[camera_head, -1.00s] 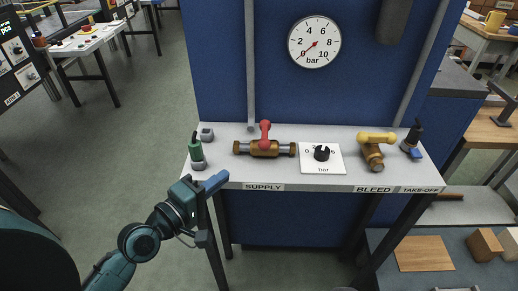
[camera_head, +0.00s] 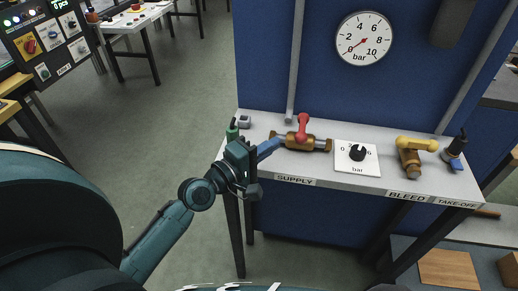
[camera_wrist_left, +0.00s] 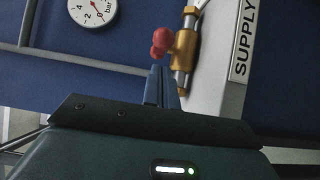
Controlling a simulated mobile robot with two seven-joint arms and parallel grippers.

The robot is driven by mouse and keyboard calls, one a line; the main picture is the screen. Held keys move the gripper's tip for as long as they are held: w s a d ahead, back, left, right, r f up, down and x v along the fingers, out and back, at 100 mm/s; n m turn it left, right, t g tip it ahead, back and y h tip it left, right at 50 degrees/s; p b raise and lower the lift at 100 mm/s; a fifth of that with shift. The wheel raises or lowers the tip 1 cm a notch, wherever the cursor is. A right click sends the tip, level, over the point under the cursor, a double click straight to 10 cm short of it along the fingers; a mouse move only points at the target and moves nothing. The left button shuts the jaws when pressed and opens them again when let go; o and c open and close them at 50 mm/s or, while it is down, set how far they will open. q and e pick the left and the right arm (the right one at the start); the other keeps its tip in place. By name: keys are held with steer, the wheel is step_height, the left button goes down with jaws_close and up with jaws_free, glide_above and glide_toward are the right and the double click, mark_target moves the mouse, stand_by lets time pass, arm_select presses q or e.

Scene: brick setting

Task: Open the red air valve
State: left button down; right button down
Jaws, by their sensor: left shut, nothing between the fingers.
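The red air valve's lever (camera_head: 302,128) stands crosswise to its brass body (camera_head: 312,143) on the pipe above the SUPPLY label (camera_head: 295,180). My left gripper (camera_head: 278,142) is shut and empty, its blue fingers pointing at the valve from the left over the bench's left end. In the left wrist view the red lever (camera_wrist_left: 161,41) lies just beyond the shut fingertips (camera_wrist_left: 161,72), with the brass body (camera_wrist_left: 185,50) to its right. I cannot tell whether the fingertips touch the valve. My right gripper is not in view.
The pressure gauge (camera_head: 364,39) has its needle near 0. A black regulator knob (camera_head: 358,153), a yellow bleed valve (camera_head: 417,146) and a take-off fitting (camera_head: 457,146) stand to the right.

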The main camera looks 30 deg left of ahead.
mark_target(302, 128)
arm_select(q)
steer(key=shift+x, duration=2.3)
